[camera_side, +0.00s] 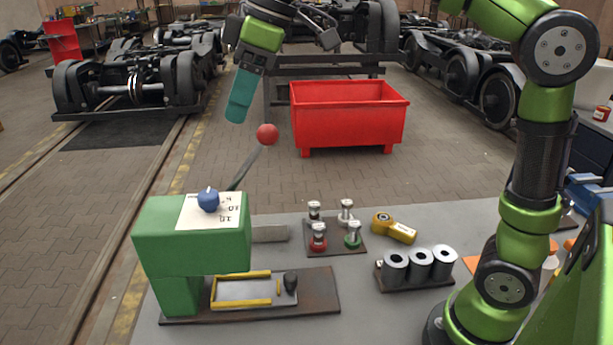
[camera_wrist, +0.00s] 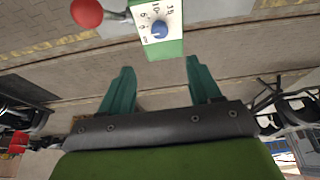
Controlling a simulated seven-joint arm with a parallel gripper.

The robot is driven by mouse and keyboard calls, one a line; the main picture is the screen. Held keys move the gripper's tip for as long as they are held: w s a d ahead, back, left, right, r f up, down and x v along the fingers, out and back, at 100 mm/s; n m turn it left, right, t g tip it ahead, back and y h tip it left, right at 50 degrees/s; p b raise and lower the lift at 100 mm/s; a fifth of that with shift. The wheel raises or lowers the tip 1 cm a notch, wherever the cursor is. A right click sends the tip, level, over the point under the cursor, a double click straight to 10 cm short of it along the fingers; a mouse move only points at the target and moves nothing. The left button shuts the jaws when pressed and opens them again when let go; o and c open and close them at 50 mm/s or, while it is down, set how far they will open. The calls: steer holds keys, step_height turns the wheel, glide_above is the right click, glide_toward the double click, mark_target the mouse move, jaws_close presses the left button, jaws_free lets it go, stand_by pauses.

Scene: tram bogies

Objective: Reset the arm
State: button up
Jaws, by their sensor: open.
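My gripper (camera_side: 238,98) is raised high above the bench in the side view, pointing downward to the left of the red bin. In the wrist view its two teal fingers (camera_wrist: 160,78) stand apart with nothing between them. My green and black arm comes in from the right. A green machine (camera_side: 165,222) with a white dial plate and blue knob (camera_side: 208,200) stands on the bench below the gripper. Its lever ends in a red ball (camera_side: 267,134), just below and right of the fingers in the side view. The ball (camera_wrist: 87,13) and knob (camera_wrist: 159,29) also show in the wrist view.
A tray (camera_side: 318,308) lies at the machine's foot. Several small stamps (camera_side: 346,212), a yellow tool (camera_side: 394,228) and a rack of grey cylinders (camera_side: 419,263) stand to the right. A red bin (camera_side: 348,115) and bogies (camera_side: 130,85) are behind. Space around the gripper looks clear except the lever.

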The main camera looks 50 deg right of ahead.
steer(key=s+d+f+m+t, duration=0.2)
steer(key=s+d+f+m, duration=0.3)
steer(key=s+f+m, duration=0.1)
steer(key=s+d+f+m+t+h, duration=0.1)
steer(key=s+d+f+m+t, duration=0.1)
steer(key=s+d+f+m, duration=0.4)
step_height(320, 180, down, 4)
steer(key=s+m, duration=0.1)
steer(key=s, duration=0.2)
steer(key=shift+r, duration=0.2)
stand_by(0.8)
